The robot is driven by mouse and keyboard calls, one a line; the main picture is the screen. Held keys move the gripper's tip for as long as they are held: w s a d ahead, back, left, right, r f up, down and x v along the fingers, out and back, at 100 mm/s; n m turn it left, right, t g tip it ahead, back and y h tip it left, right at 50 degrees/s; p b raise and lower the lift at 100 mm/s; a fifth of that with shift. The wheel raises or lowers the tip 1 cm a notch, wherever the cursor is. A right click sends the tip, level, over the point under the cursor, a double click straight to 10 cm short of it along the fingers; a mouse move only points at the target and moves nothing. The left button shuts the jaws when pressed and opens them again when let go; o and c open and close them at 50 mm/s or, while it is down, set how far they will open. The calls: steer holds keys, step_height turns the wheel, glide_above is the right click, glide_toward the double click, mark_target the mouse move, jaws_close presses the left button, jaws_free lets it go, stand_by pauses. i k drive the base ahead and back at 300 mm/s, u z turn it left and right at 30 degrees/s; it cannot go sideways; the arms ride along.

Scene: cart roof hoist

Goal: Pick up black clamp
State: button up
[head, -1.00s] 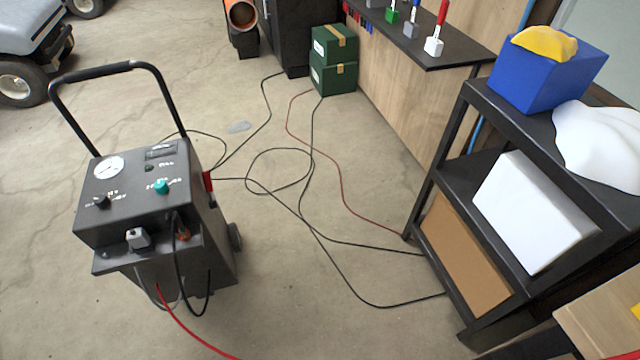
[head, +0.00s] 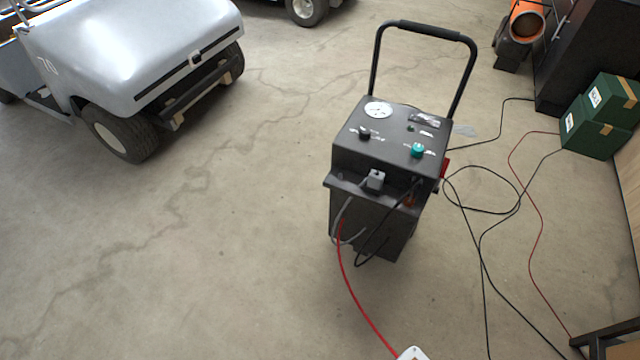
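A dark wheeled charger cart (head: 385,160) with a tall black handle stands right of the middle. A small grey block-shaped piece (head: 375,180) sits on its front ledge, with a grey cable by it. A black cable (head: 362,258) hangs in a loop below the ledge, near a small brownish-orange piece (head: 410,200). I cannot make out for certain which piece is the black clamp. A red cable (head: 352,290) runs from the cart to a white piece (head: 412,353) cut off by the bottom edge.
A silver golf cart (head: 150,60) stands at the upper left. Black and red cables (head: 535,235) lie on the floor right of the charger. Green boxes (head: 600,115) stand at the right, an orange heater (head: 524,20) behind.

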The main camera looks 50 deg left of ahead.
mark_target(412, 196)
steer(key=u, duration=0.65)
steer(key=k, duration=1.3)
steer(key=u, duration=0.05)
steer(key=i, duration=0.45)
steer(key=u, duration=0.85)
steer(key=i, duration=1.3)
steer(key=z, duration=0.75)
steer(key=i, duration=0.4)
steer(key=z, duration=0.5)
